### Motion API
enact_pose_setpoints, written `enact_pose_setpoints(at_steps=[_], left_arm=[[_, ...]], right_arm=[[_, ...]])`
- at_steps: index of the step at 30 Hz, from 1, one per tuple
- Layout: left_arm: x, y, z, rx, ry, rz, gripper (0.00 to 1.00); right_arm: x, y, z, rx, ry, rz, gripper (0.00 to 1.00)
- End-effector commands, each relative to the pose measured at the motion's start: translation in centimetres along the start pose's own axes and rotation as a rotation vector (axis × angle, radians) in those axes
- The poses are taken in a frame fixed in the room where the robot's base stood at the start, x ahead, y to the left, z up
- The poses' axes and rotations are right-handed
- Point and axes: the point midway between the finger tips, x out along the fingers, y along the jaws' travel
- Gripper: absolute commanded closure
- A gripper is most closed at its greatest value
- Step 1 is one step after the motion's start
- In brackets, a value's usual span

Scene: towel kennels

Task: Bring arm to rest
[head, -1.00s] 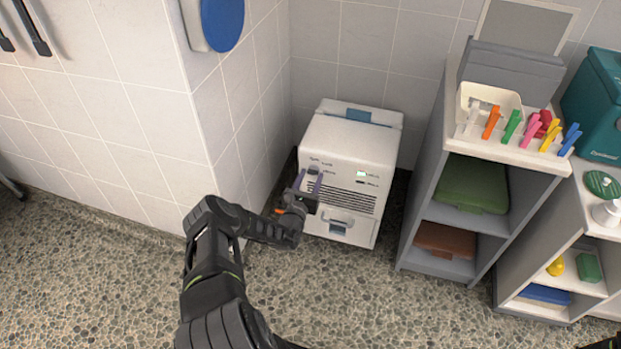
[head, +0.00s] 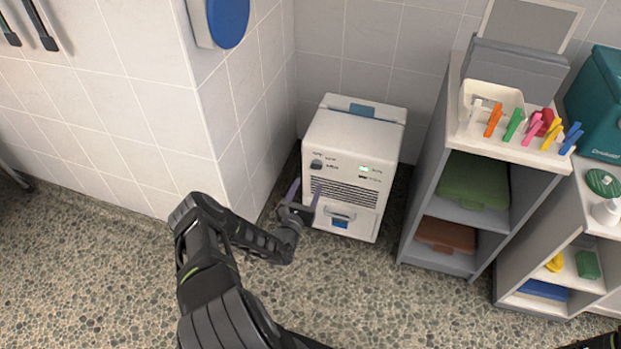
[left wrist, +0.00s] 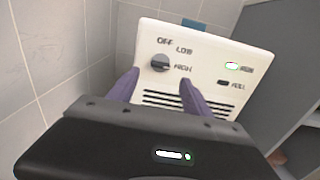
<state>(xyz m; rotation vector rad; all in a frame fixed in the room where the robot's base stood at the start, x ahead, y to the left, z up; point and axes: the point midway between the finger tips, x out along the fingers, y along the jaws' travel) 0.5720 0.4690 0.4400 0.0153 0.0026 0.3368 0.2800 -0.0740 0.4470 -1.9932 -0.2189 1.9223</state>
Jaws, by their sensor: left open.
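My left gripper (head: 304,199) is open and empty, in front of the lower left part of a white machine (head: 352,146). In the left wrist view its two purple fingers (left wrist: 160,88) stand apart below a dark knob (left wrist: 160,63) on the machine's panel. The knob has the marks OFF, LOW and HIGH around it, and I see a gap between it and the fingers. A green light (left wrist: 232,66) glows on the panel's right. Only a small dark piece that may be my right arm shows at the bottom right corner of the head view; its gripper is not visible.
A tiled wall corner (head: 228,120) stands close left of the machine. A grey shelf (head: 452,225) with clothespins (head: 515,125) and a tray on top stands to its right. A second shelf (head: 560,290) is farther right. The pebbled floor (head: 380,300) in front is clear.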

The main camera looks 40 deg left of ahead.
Motion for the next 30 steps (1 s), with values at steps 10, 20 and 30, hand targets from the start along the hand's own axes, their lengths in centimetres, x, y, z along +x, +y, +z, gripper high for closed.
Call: enact_pose_setpoints(at_steps=[10,20,30], left_arm=[[-0.6,0.0,0.0,0.000,0.000,-0.001,0.42],[-0.6,-0.1,-0.1,-0.008,0.003,-0.002,0.42],[-4.4,-10.7,-4.5,-0.051,0.207,-0.377,0.42]], right_arm=[[-0.1,0.0,0.0,0.000,0.000,0.000,0.64],[-0.1,0.0,0.0,0.000,0.000,0.000,0.64],[-0.1,0.0,0.0,0.000,0.000,0.000,0.64]])
